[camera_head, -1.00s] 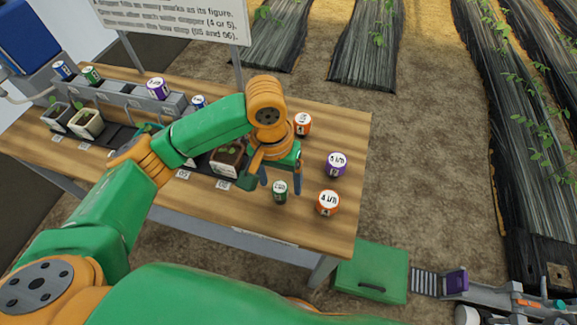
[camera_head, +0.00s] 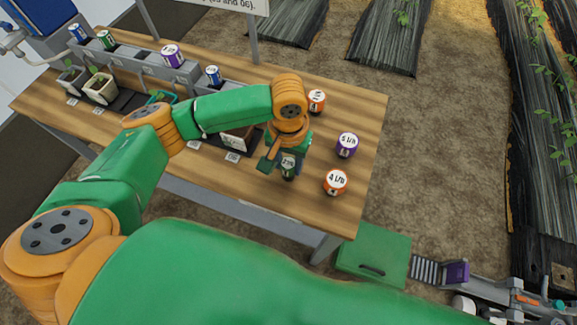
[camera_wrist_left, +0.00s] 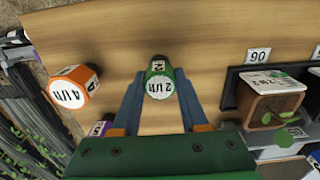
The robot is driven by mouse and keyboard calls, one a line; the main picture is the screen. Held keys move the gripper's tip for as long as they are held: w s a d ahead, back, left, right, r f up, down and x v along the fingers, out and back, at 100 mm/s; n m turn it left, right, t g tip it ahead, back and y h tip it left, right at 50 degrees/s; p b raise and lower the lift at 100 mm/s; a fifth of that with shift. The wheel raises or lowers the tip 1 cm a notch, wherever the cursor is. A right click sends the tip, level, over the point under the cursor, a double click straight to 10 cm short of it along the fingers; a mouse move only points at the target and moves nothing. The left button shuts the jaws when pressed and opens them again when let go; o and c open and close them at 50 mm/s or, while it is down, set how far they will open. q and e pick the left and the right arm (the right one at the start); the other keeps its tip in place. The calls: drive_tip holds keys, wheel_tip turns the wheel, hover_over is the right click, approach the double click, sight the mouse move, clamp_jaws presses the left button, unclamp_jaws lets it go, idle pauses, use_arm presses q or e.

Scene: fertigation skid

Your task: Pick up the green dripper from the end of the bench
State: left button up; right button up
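The green dripper (camera_head: 288,166) stands upright near the right end of the wooden bench (camera_head: 240,190). My left gripper (camera_head: 286,168) is lowered over it from above. In the left wrist view, the dripper (camera_wrist_left: 159,78), with a white top reading "2 l/h", stands between the two blue fingers (camera_wrist_left: 160,92). The fingers are spread on either side of it, and I see no clear grip on it. In the head view the gripper hides part of the dripper. My right gripper is not in view.
Two orange drippers (camera_head: 335,182) (camera_head: 317,101) and a purple one (camera_head: 347,145) stand close by at the bench end. A brown plant pot (camera_wrist_left: 272,100) stands beside the 06 label (camera_wrist_left: 258,55). A green box (camera_head: 373,253) lies below the bench.

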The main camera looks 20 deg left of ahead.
use_arm(q)
clamp_jaws()
